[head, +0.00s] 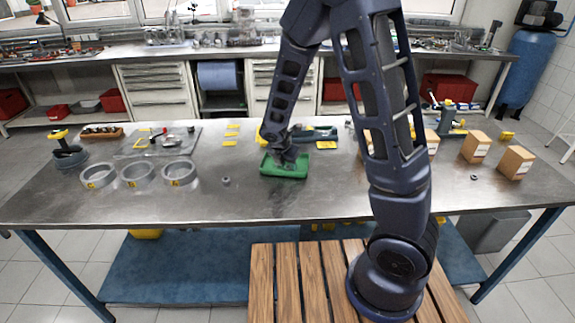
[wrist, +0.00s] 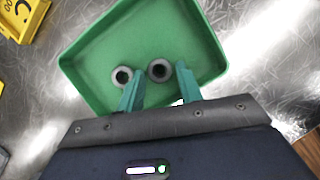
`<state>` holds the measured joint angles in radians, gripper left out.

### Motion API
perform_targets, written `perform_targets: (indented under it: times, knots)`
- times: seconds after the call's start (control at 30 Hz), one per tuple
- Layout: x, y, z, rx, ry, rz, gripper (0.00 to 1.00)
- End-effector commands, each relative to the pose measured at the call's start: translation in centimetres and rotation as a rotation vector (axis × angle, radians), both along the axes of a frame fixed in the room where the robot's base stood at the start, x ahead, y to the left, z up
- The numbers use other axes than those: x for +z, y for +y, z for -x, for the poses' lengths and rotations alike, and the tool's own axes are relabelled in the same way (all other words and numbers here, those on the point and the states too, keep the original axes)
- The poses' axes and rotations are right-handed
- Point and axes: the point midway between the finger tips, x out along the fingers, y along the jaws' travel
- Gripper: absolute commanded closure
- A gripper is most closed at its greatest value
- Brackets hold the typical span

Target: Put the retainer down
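The green tray (head: 284,172) stands on the metal bench below my gripper (head: 287,158). In the wrist view the tray (wrist: 85,62) holds two small grey ring-shaped parts that look like retainers. One retainer (wrist: 160,70) lies between my fingertips (wrist: 160,76), with a visible gap to each finger. The other retainer (wrist: 122,76) lies just left of the left finger. My gripper is open, its green fingers reaching down into the tray. Whether the fingertips touch the tray floor cannot be told. In the head view my gripper hides the tray's contents.
A small grey part (head: 226,181) lies left of the tray. Several grey rings (head: 138,174) stand farther left. Cardboard boxes (head: 475,147) stand at the right. The bench front is mostly clear.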

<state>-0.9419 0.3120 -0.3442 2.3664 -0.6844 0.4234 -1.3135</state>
Motion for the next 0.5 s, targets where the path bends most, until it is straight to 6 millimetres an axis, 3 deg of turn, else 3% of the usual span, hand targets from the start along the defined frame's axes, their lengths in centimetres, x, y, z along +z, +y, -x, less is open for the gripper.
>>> perform_targets:
  times: [0.5]
  knots:
    - [6.5, 1.5, 2.2, 0.001, -0.002, -0.003, 0.64]
